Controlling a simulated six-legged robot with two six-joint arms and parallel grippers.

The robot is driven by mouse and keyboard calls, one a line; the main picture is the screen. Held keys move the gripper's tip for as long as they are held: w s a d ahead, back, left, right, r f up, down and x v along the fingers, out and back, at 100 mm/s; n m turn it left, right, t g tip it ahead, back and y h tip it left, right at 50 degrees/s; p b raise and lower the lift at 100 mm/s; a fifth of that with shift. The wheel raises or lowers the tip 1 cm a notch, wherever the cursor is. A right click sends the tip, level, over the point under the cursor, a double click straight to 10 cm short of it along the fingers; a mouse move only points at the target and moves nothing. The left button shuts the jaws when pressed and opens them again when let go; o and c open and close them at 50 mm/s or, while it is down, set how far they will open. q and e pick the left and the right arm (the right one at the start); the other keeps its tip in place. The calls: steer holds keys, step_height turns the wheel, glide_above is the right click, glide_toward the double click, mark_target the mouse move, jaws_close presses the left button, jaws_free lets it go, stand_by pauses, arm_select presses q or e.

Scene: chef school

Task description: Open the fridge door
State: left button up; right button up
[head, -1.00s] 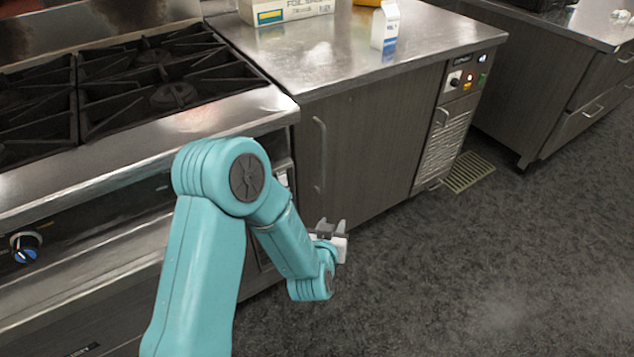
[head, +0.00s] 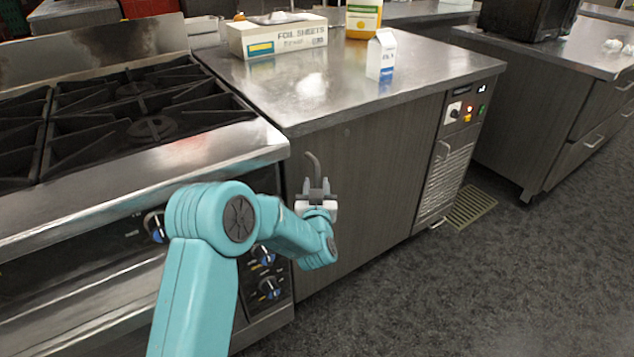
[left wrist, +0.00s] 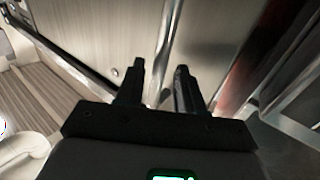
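The fridge is the under-counter unit with a dark wood-grain door (head: 375,175) below the steel counter. The door looks shut. Its vertical metal handle (head: 313,162) is near the door's left edge; its lower part is hidden behind my gripper. My left gripper (head: 317,186) is open, in front of the handle, fingers pointing toward the door. In the left wrist view, the two dark fingers (left wrist: 160,70) stand apart with a pale metallic strip between them; I cannot tell whether it is the handle or whether they touch it. My right gripper is not in view.
The stove (head: 130,165) with knobs adjoins the door on the left. A foil sheets box (head: 278,38), a milk carton (head: 381,56) and a yellow-labelled container (head: 363,18) stand on the counter. A vent and control panel (head: 463,112) are on the right. The floor in front is clear.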

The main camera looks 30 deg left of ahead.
arm_select(q)
steer(key=shift+x, duration=1.1)
jaws_close()
steer(key=shift+d, duration=0.1)
steer(key=shift+d, duration=0.1)
